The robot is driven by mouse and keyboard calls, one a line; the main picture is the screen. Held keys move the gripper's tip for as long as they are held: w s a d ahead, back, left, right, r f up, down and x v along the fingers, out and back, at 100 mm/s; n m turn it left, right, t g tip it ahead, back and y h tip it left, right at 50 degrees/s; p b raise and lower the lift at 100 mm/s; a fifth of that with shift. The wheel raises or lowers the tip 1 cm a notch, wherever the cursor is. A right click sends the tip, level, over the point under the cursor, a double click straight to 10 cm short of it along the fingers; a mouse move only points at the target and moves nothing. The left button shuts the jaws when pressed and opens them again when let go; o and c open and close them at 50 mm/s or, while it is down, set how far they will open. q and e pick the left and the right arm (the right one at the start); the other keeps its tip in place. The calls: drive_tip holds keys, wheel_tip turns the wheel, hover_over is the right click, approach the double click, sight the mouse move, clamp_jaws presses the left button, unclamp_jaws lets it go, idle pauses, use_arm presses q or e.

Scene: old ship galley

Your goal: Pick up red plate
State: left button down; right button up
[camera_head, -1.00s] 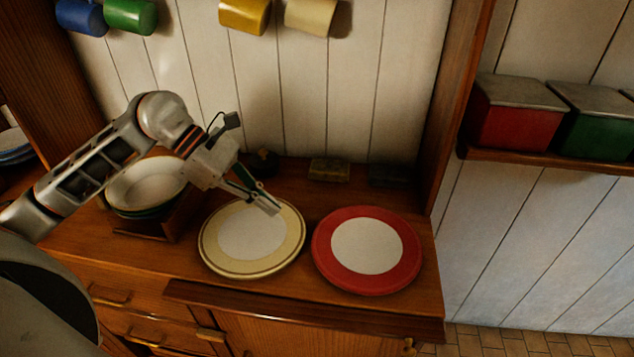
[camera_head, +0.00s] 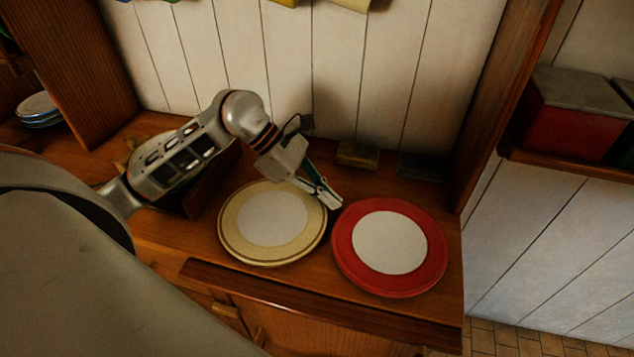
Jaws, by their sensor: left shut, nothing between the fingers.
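The red plate (camera_head: 432,254), with a wide red rim and a white centre, lies flat on the wooden counter (camera_head: 300,288) at its right end. My left gripper (camera_head: 334,201) is shut and empty. It is just above and left of the red plate's far left rim, over the far right edge of a cream plate (camera_head: 270,255). Whether its fingertips touch either plate, I cannot tell. My right gripper does not show.
The cream plate lies close beside the red plate on the left. Two small dark blocks, one brownish (camera_head: 357,155) and one darker (camera_head: 422,167), sit at the back wall. A wooden upright (camera_head: 500,100) bounds the counter's right side. A red box (camera_head: 570,120) stands on a shelf at right.

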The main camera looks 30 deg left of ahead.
sight(386, 216)
use_arm(q)
drive_tip(key=shift+w+d+f, duration=0.15)
drive_tip(key=shift+d+f, duration=0.2)
drive_tip(key=shift+d, duration=0.2)
drive_tip(key=d, duration=0.2)
drive_tip(key=w+d, duration=0.1)
drive_tip(key=d, duration=0.2)
drive_tip(key=w+d+b, duration=0.1)
drive_tip(key=d, duration=0.2)
drive_tip(key=shift+w+d, duration=0.15)
drive_tip(key=shift+d, duration=0.1)
drive_tip(key=shift+w+d, duration=0.1)
drive_tip(key=shift+d, duration=0.25)
